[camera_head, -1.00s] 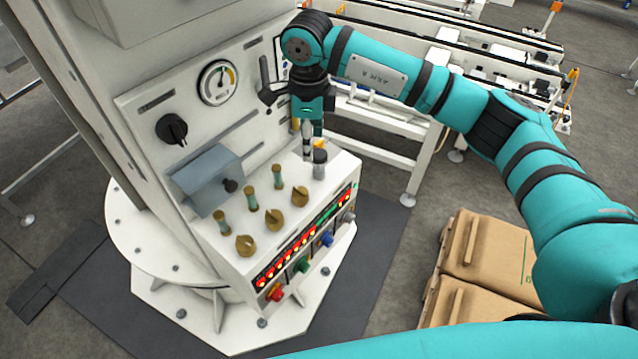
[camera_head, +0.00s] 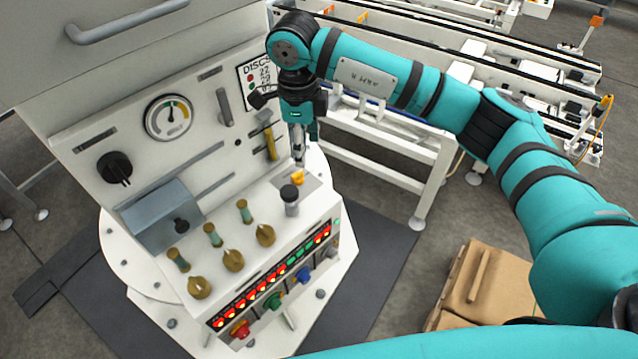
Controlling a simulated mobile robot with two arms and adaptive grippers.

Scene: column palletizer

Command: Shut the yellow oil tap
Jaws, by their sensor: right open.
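A small yellow tap (camera_head: 297,178) sits on the back right of the white console top (camera_head: 318,205), behind a black-capped grey post (camera_head: 290,199). My right gripper (camera_head: 299,158) points down just above and behind the yellow tap. Its slim fingers are open and look empty. I cannot tell whether a fingertip touches the tap. An upright yellow piece with a grey top (camera_head: 270,142) is on the panel, left of the gripper. My left gripper is out of view.
Brass valves (camera_head: 233,260) with green-banded stems stand on the console, left of the post. A grey-blue box (camera_head: 162,215), a gauge (camera_head: 168,117) and a black knob (camera_head: 115,168) are on the panel. A conveyor frame (camera_head: 390,150) stands behind; cartons (camera_head: 490,285) are at lower right.

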